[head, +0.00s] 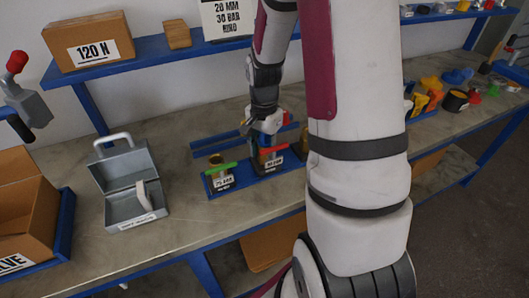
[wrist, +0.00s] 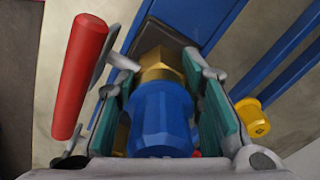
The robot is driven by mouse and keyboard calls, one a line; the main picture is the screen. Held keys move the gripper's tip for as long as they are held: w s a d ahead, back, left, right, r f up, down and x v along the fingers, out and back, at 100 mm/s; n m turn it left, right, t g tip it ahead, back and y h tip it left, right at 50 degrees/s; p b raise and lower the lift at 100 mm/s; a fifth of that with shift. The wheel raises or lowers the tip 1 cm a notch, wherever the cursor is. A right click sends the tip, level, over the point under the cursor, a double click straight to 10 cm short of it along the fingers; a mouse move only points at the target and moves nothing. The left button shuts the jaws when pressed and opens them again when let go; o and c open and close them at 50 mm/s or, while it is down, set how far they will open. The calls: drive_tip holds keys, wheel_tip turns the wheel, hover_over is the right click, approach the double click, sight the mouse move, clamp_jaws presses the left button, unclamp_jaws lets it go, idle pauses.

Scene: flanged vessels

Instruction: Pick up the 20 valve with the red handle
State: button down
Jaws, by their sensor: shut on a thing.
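The valve with the red handle shows in the wrist view as a blue body (wrist: 160,115) with a brass hex end; its red handle (wrist: 80,70) sticks out at left. My gripper (wrist: 165,90) has its teal pads closed around the blue body. In the head view my gripper (head: 268,128) points down over the blue rack (head: 238,183), with the red handle (head: 272,150) just below it. The valve's lower part is largely hidden there, and I cannot tell whether it rests on the rack. A valve with a green handle (head: 221,168) stands to its left.
A grey open toolbox (head: 128,185) stands left of the rack, with a cardboard box (head: 28,215) farther left. A blue shelf (head: 165,52) runs behind. Several colored parts (head: 440,92) lie at right. My arm hides the bench's middle right. A yellow part (wrist: 252,118) shows in the wrist view.

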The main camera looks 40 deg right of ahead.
sight(264, 140)
drive_tip(key=shift+r, duration=1.55)
drive_tip(key=s+a+r+p, duration=0.1)
drive_tip(key=s+a, duration=0.2)
drive_tip(key=s, duration=1)
drive_tip(key=shift+a+r, duration=0.25)
drive_tip(key=p, duration=0.2)
drive_tip(key=shift+r+p, duration=0.15)
drive_tip(key=shift+p, duration=0.2)
drive_tip(key=shift+s+r+p, duration=0.1)
drive_tip(key=shift+p, duration=0.45)
drive_tip(key=p, duration=0.2)
drive_tip(key=s+p, duration=0.1)
drive_tip(key=p, duration=0.1)
drive_tip(key=s+p, duration=0.1)
drive_tip(key=p, duration=0.1)
drive_tip(key=shift+s+a+f, duration=0.15)
drive_tip(key=shift+a+f, duration=0.2)
drive_tip(key=shift+a, duration=0.05)
